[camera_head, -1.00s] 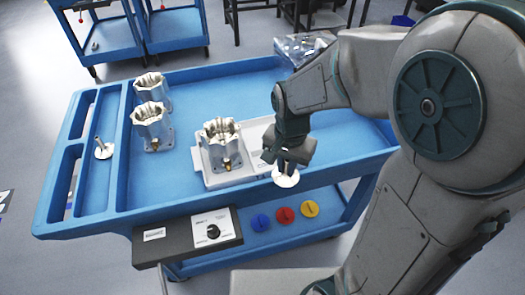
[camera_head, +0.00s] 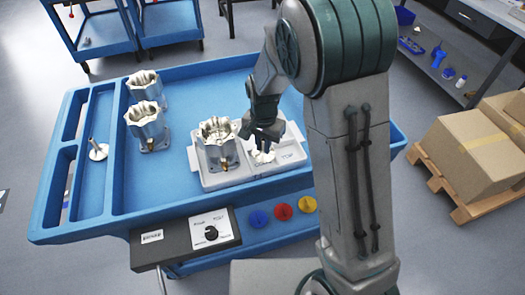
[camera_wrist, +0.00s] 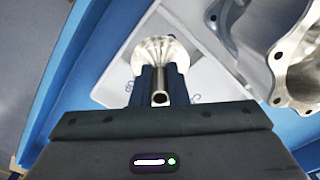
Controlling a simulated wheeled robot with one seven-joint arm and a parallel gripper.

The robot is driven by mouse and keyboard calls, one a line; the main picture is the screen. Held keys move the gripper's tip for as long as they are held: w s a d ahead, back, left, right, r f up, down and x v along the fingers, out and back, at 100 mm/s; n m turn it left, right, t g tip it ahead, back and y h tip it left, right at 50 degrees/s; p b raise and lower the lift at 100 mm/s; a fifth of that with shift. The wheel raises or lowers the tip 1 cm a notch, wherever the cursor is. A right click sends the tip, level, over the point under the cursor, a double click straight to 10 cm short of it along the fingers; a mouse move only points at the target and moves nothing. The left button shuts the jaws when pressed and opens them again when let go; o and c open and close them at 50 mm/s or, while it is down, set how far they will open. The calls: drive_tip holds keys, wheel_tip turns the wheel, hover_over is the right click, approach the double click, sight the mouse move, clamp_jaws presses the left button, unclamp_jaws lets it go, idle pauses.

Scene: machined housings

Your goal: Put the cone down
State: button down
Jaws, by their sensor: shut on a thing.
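The cone, a shiny metal piece with a flared base and thin stem, shows in the head view (camera_head: 263,158) and in the wrist view (camera_wrist: 152,52). My gripper (camera_head: 265,143) is shut on its stem, flared end down; the fingers also show in the wrist view (camera_wrist: 160,84). The cone is at the right, lettered part of the pale grey tray (camera_head: 288,158). I cannot tell if its base touches the tray. A second, similar cone (camera_head: 98,152) stands stem-up in the blue cart's left section.
A machined housing (camera_head: 217,150) stands in the tray's left part, close beside the cone; its flange (camera_wrist: 285,75) shows in the wrist view. Two more housings (camera_head: 147,128) (camera_head: 145,88) stand further left on the blue cart (camera_head: 185,97). A dial box (camera_head: 190,238) is at the front edge.

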sight(263, 153)
drive_tip(key=shift+w+f, duration=0.15)
drive_tip(key=shift+a+f, duration=0.1)
drive_tip(key=shift+f, duration=1.85)
drive_tip(key=shift+f, duration=0.15)
drive_tip(key=c, duration=1.4)
unclamp_jaws()
wheel_tip(263, 153, up, 12)
drive_tip(key=shift+r, duration=0.25)
drive_tip(key=s+d+r+n+t, duration=0.1)
drive_tip(key=s+d+r+n, duration=0.1)
drive_tip(key=s+d+r, duration=0.2)
drive_tip(key=s+d+r+n+t, duration=0.2)
drive_tip(key=s+d, duration=0.7)
drive_tip(key=s, duration=0.5)
drive_tip(key=shift+s+d+r+n, duration=0.4)
drive_tip(key=shift+r+n, duration=0.3)
drive_tip(key=shift+r, duration=0.6)
